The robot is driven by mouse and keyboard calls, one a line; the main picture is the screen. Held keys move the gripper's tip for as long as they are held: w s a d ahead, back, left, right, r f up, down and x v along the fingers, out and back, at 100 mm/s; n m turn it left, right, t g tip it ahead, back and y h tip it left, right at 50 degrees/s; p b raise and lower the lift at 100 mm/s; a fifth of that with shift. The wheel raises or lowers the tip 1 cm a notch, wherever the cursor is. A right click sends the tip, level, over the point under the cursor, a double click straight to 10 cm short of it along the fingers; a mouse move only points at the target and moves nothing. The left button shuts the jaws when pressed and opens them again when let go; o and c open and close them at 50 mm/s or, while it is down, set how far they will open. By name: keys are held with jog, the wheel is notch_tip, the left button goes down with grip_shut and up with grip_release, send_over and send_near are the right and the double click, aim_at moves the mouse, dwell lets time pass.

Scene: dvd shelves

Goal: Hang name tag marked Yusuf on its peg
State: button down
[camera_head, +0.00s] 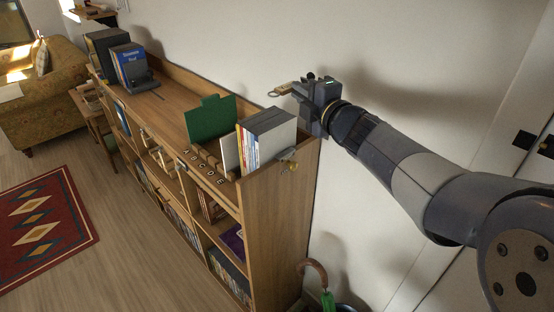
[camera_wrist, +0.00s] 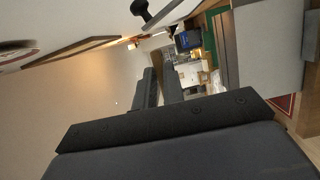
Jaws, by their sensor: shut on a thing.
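My gripper (camera_head: 297,89) is raised in front of the pale wall, above the right end of the bookshelf. It is shut on a small tan piece (camera_head: 281,90), which looks like the name tag and sticks out to the left of the jaws. Any name on it is too small to read. In the wrist view, my gripper's dark fingers (camera_wrist: 160,86) point away from the camera, and what they hold is hard to make out. A dark knob on a stem (camera_wrist: 142,9) shows at the top of the wrist view; I cannot tell if it is a peg.
The wooden bookshelf (camera_head: 265,205) stands along the wall, with grey-topped books (camera_head: 268,127) and a green panel (camera_head: 210,119) on its top. An umbrella handle (camera_head: 316,268) stands by its near end. A patterned rug (camera_head: 45,230) lies on the open floor at left.

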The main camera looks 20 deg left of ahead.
notch_tip(320, 180, down, 17)
jog(key=shift+r+b, duration=0.15)
jog(key=shift+b, duration=1)
jog(key=shift+f, duration=0.4)
jog(key=shift+f+b, duration=0.2)
jog(key=shift+b, duration=0.35)
jog(key=c, duration=1.5)
grip_release()
jog(key=shift+s+d+p, duration=0.1)
jog(key=shift+p, duration=0.8)
jog(key=b+v, duration=0.3)
jog(key=v, duration=0.7)
jog(key=shift+s+d+r, duration=0.1)
jog(key=shift+s+r, duration=0.1)
jog(key=shift+s, duration=0.1)
